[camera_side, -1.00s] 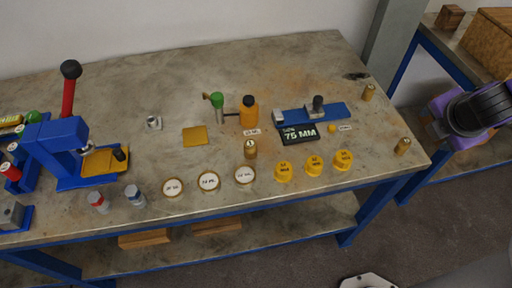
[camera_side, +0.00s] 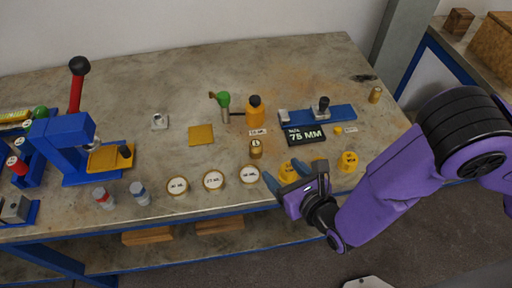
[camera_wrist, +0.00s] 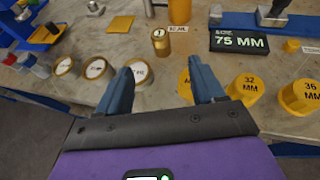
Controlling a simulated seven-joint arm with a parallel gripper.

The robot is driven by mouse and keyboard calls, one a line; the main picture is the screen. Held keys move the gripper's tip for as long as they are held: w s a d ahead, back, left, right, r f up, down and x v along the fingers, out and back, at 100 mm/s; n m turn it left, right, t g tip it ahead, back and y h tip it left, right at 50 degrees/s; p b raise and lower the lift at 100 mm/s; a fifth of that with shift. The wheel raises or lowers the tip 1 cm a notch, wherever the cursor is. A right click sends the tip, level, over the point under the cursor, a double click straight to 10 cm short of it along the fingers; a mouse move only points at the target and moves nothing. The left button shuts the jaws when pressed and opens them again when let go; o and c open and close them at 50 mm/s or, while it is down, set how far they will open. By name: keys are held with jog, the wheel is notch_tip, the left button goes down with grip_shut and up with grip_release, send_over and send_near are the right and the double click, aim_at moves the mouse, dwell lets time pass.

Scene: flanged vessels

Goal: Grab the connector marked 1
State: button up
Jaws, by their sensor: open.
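The connector marked 1 (camera_side: 256,149) is a small brass cylinder standing upright on the table, with a pale round label bearing a 1 on top. It also shows in the wrist view (camera_wrist: 161,42), beyond my fingertips and a little left of centre. My gripper (camera_side: 284,177) is open and empty, its two blue-grey fingers in front of and to the right of the connector, apart from it. In the side view my gripper hides part of the yellow caps.
Round labelled discs (camera_side: 214,181) lie left of my gripper. Yellow caps (camera_wrist: 245,89) stand close to its right. Behind the connector are an orange bottle (camera_side: 255,109) and a black 75 MM display (camera_side: 306,135). A blue press (camera_side: 66,145) stands at the left.

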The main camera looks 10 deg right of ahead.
aim_at(257, 145)
jog(key=x, duration=1.6)
jog(key=shift+w+a, duration=0.1)
jog(key=shift+w, duration=0.3)
jog(key=shift+c, duration=0.3)
jog(key=c, duration=1.1)
jog(key=shift+r, duration=0.15)
